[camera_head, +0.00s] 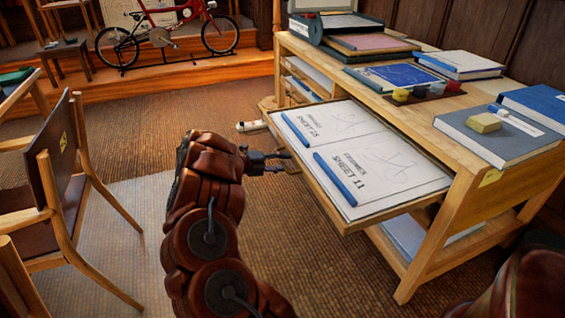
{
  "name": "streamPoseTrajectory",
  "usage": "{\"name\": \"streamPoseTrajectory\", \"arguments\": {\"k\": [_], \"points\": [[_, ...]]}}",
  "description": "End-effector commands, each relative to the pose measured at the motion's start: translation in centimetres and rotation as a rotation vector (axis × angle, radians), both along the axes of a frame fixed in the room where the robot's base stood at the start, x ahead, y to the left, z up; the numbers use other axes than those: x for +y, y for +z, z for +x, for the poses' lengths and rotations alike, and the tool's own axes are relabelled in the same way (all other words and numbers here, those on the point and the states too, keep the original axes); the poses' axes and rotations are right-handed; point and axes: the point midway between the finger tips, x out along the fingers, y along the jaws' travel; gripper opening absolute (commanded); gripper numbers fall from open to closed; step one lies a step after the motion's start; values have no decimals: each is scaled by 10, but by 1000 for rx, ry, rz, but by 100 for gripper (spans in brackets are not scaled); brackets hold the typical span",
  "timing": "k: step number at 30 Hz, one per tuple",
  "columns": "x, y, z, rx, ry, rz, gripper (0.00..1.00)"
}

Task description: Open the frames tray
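A wooden tray (376,220) stands pulled out from the left side of the wooden drafting cabinet. Two white drawing sheets lie in it. The nearer sheet (400,165) appears to read "FRAMES SHEET 11", and the farther sheet (325,120) has lettering I cannot read surely. A blue rod (335,180) lies on the nearer sheet and another blue rod (296,130) on the farther one. My gripper (283,161) is at the tray's left outer edge, near its middle. The fingers are small and dark, so their opening and any contact with a handle are unclear.
Books (458,65), paint pots (427,89) and a yellow block (483,123) sit on the cabinet top (400,110). A chair (70,180) stands at left. A red bicycle (165,35) is on a raised step behind. Carpet between chair and cabinet is mostly clear.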

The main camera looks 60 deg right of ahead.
Motion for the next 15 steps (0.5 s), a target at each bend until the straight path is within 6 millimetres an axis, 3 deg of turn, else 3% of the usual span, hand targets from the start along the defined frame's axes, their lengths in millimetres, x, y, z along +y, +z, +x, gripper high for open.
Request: {"name": "streamPoseTrajectory", "arguments": {"k": [8,15], "points": [[3,1,3,0,1,-2,37],[27,8,23,1,3,-2,37]]}}
